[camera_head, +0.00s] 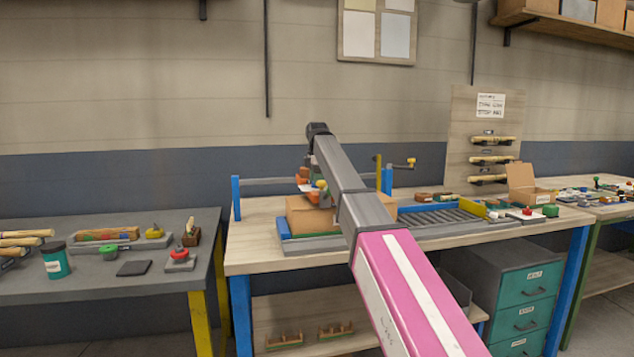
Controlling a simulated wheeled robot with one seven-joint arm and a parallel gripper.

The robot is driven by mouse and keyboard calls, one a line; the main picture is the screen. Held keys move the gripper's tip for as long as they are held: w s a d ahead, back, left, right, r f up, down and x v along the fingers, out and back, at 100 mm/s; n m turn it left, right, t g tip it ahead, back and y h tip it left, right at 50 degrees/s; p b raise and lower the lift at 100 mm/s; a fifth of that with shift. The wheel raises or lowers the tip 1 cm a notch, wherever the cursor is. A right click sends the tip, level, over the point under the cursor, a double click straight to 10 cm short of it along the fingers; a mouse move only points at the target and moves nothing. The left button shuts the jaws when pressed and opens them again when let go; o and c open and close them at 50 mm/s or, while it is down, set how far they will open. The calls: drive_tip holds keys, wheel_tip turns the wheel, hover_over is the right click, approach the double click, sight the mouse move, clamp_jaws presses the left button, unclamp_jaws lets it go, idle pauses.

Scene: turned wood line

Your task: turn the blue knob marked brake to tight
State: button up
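I cannot make out a blue knob or a brake marking in the head view. My arm reaches over the middle workbench (262,262), and its far end bends down above a cardboard box (303,217). My gripper is mostly hidden behind my arm there, so its fingers do not show clearly. Small orange, green and yellow parts (303,179) show beside the end of my arm, too small to name. A crank with a yellow knob (411,162) stands behind the box on the bench's back side.
An open carton (528,187) stands farther right, above teal drawers (526,282). The left grey table (95,286) holds a teal canister (55,262) and a red knob on a block (179,258).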

drive_tip(key=shift+f, duration=0.25)
drive_tip(key=c, duration=0.7)
drive_tip(key=shift+o, duration=0.3)
drive_tip(key=shift+m, duration=0.3)
drive_tip(key=m, duration=0.4)
drive_tip(key=shift+m, duration=2.1)
